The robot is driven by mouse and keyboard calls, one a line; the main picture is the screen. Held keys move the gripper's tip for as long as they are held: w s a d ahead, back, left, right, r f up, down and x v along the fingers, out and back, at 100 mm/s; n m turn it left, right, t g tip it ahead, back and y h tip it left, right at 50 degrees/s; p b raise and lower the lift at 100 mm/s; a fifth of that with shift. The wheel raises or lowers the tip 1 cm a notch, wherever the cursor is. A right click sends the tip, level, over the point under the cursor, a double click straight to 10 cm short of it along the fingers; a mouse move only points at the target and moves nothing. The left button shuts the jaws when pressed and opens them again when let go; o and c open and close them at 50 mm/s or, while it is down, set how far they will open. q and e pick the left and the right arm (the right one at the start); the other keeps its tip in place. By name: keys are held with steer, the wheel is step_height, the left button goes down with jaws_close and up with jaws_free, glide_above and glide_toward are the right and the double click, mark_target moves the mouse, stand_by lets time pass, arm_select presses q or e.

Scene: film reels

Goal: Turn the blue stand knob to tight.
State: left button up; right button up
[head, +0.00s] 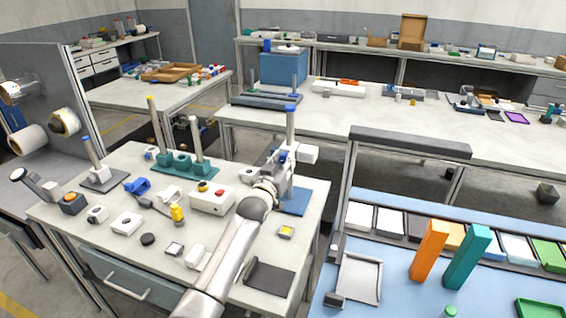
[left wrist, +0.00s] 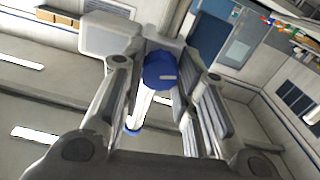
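The blue stand has an upright grey post (head: 290,128) with a blue cap (head: 291,108) and a blue base (head: 295,202) on the near left table. A white box-shaped part sits on its right side (head: 307,153). My left gripper (head: 284,168) is at the post, below the white part, and hides the knob in the head view. In the left wrist view the round blue knob (left wrist: 159,70), with a short pale mark, lies between the two open fingers (left wrist: 150,85). It is nearer the right finger; I cannot tell if they touch. My right gripper is not in view.
A teal stand (head: 185,165) and a grey stand (head: 103,178) are on the same table. A white box with a red button (head: 212,199) is left of my arm. A yellow-topped block (head: 286,231) and a dark tray (head: 269,277) lie at right.

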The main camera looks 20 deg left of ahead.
arm_select(q)
steer(key=c, duration=0.3)
steer(key=shift+m, duration=0.3)
steer(key=m, duration=0.4)
steer(key=shift+m, duration=2.6)
steer(key=o, duration=1)
steer(key=shift+o, duration=0.2)
